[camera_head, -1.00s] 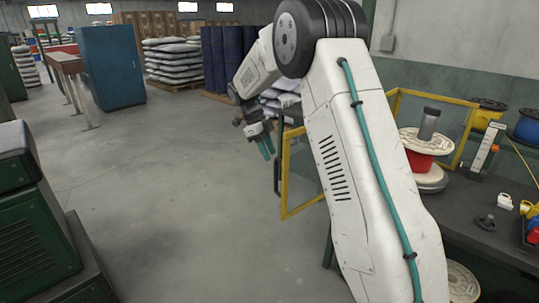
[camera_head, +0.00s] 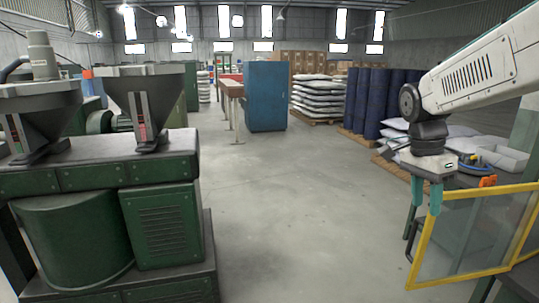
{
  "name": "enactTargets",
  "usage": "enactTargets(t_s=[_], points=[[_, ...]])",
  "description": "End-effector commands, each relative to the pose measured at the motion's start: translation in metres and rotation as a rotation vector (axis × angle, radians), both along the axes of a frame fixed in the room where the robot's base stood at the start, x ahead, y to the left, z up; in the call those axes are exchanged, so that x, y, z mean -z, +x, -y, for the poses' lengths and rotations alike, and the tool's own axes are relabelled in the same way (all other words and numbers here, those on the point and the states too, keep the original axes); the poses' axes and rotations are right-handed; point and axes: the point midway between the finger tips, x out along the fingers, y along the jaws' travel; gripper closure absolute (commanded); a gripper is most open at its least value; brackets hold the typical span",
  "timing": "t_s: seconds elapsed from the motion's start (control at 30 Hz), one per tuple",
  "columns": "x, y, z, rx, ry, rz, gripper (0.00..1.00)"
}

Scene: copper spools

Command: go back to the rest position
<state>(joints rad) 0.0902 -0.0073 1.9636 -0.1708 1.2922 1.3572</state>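My gripper (camera_head: 427,197) hangs at the right of the head view with its two teal fingers pointing down. The fingers are apart, and nothing shows between them. My white arm reaches in from the upper right edge. The gripper appears in front of or above the upper left corner of a yellow-framed clear panel (camera_head: 478,235); the exact distance is hard to tell. No copper spool is in view.
Green machines with grey hoppers (camera_head: 150,105) fill the left. A blue cabinet (camera_head: 266,96) stands ahead. Dark blue drums (camera_head: 372,103) and stacked white sacks (camera_head: 317,96) stand at the back right. The grey floor (camera_head: 290,210) between is clear.

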Motion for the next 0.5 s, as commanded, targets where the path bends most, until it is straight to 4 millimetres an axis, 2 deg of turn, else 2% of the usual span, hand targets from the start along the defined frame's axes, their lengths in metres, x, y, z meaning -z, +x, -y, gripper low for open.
enactTargets(t_s=[0.03,0.23,0.4,0.5], points=[[-0.008,-0.023,-0.008,-0.103,0.021,0.01,0.64],[-0.016,-0.106,-0.035,-0.546,0.092,0.027,0.64],[-0.006,-0.172,-0.053,-0.92,0.123,0.053,0.64],[0.005,-0.202,-0.061,-1.112,0.129,0.066,0.64]])
